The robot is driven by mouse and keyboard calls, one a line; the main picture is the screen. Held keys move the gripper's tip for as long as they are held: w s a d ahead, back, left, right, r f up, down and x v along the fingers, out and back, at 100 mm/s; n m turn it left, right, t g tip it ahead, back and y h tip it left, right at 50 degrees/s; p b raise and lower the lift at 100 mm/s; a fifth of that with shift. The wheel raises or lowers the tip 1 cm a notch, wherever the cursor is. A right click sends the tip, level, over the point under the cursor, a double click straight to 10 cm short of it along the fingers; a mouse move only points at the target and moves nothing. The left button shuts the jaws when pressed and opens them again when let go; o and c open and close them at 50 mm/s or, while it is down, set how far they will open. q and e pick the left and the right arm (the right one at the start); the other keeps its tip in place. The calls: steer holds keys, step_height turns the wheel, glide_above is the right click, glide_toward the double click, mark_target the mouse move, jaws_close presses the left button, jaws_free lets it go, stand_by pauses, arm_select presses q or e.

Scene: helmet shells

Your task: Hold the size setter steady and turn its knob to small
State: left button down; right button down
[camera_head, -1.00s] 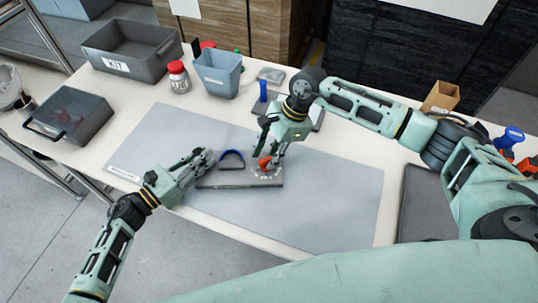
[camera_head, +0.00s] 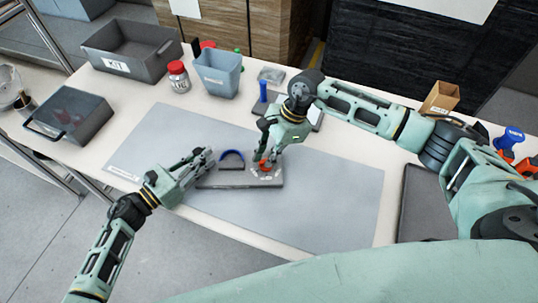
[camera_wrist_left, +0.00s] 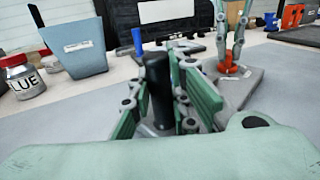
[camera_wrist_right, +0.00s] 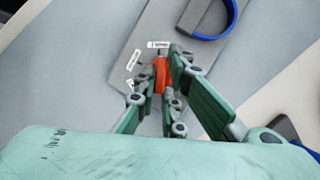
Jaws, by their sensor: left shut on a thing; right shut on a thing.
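The size setter is a flat grey plate (camera_head: 240,181) on the grey mat, with a blue arch band (camera_head: 232,155) standing on it and an orange-red knob (camera_head: 265,166) near its right end. My left gripper (camera_head: 208,158) is shut on a dark upright post (camera_wrist_left: 158,90) at the plate's left end. My right gripper (camera_head: 262,160) comes from above and is shut on the knob, which shows between its fingers in the right wrist view (camera_wrist_right: 161,75). Small white labels (camera_wrist_right: 158,44) lie around the knob; their text is too small to read. The fingers partly hide the knob.
Behind the mat (camera_head: 330,195) stand a grey KIT bin (camera_head: 130,50), a blue-grey bin (camera_head: 217,75) and a red-lidded jar (camera_head: 178,76). A dark lidded box (camera_head: 68,115) is at the left. A cardboard box (camera_head: 440,97) stands at the right.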

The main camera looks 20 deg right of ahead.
steer(key=shift+n, duration=0.7)
steer(key=c, duration=1.8)
jaws_free()
steer(key=shift+g, duration=0.3)
steer(key=shift+c, duration=0.2)
steer(key=v, duration=1.2)
steer(key=shift+a, duration=0.1)
arm_select(q)
steer(key=c, duration=1.6)
jaws_free()
steer(key=shift+o, duration=0.2)
